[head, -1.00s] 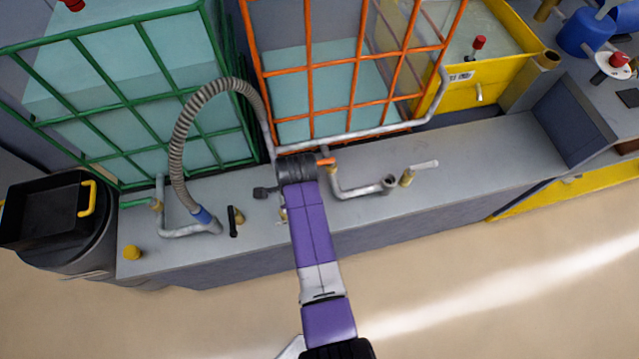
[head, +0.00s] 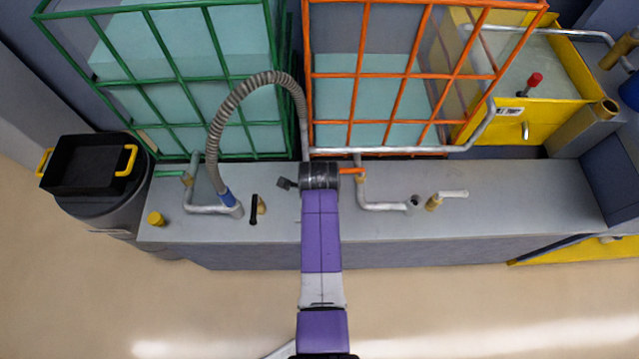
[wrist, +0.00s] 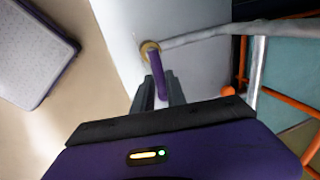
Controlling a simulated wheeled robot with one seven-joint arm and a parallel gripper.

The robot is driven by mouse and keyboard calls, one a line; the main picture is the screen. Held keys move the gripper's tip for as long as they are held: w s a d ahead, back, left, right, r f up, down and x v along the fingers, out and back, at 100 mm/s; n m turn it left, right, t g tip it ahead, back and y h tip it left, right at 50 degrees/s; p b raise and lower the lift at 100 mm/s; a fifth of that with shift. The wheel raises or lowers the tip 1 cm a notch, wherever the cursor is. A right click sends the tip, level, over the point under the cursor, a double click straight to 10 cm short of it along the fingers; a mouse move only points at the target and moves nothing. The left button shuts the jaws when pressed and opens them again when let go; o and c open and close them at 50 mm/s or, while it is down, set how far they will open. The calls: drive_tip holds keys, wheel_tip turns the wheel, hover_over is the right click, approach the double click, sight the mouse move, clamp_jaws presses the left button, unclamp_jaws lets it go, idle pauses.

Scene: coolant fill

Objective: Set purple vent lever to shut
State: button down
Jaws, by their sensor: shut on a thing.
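The purple vent lever (wrist: 157,72) shows in the wrist view, reaching from a round brass fitting (wrist: 149,48) down between my fingers. My gripper (wrist: 158,88) is shut on the lever, with one dark finger on each side of it. A grey pipe (wrist: 190,36) runs to the right from the fitting. In the head view the lever and my fingertips are hidden behind my purple arm and dark wrist.
The grey bench (head: 500,205) carries a black-handled valve (head: 254,209), a white-handled valve (head: 440,199), a yellow cap (head: 156,218) and a ribbed hose (head: 213,140). Green (head: 210,50) and orange (head: 390,75) caged tanks stand behind. The floor in front is clear.

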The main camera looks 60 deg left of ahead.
drive_tip(key=c, duration=1.3)
unclamp_jaws()
drive_tip(key=shift+c, duration=0.2)
drive_tip(key=v, duration=0.8)
drive_tip(key=shift+p, duration=0.3)
